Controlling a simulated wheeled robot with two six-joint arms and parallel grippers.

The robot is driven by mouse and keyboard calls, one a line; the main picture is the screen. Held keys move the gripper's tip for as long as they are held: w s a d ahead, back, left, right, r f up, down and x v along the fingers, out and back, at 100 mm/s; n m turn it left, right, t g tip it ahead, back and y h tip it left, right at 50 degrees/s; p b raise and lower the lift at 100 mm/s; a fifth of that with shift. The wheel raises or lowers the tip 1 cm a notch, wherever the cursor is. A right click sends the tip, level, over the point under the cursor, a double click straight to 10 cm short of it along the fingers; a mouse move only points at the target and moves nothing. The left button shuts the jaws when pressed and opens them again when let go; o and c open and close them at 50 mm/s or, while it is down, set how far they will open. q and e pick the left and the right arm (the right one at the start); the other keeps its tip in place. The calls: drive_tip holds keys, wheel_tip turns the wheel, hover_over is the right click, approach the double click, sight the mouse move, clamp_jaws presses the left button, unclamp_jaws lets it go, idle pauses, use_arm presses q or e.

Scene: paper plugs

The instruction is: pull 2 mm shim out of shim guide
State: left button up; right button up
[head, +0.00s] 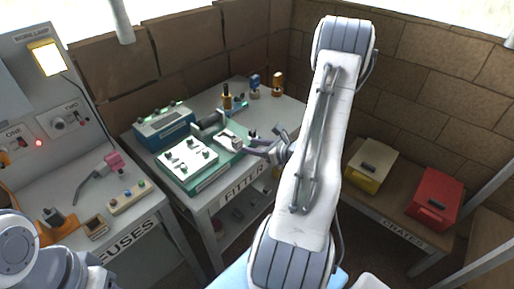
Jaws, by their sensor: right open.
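My right gripper (262,145) is open and reaches in from the right over the fitting table (270,118). Its fingers are beside a small light-grey block (231,138) at the right end of the green fixture (201,174). I cannot tell whether they touch it. I cannot make out which piece is the 2 mm shim or the shim guide; the parts are too small. My left arm shows only at the lower left corner, and its gripper is out of view.
A blue box with knobs (164,128) stands behind the green fixture. Several small posts, one of them orange (277,84), stand at the table's back. The fuses bench (140,207) is at left. A yellow case (370,165) and a red case (434,197) rest at right.

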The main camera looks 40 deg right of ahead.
sight(240, 142)
drive_tip(key=shift+m+h, duration=0.3)
drive_tip(key=shift+m, duration=0.1)
drive_tip(key=x, duration=0.3)
drive_tip(key=p+x, duration=0.1)
drive_tip(key=x, duration=0.2)
drive_tip(key=d+p+x, duration=0.1)
drive_tip(key=x, duration=0.3)
drive_tip(key=shift+f, duration=0.3)
clamp_jaws()
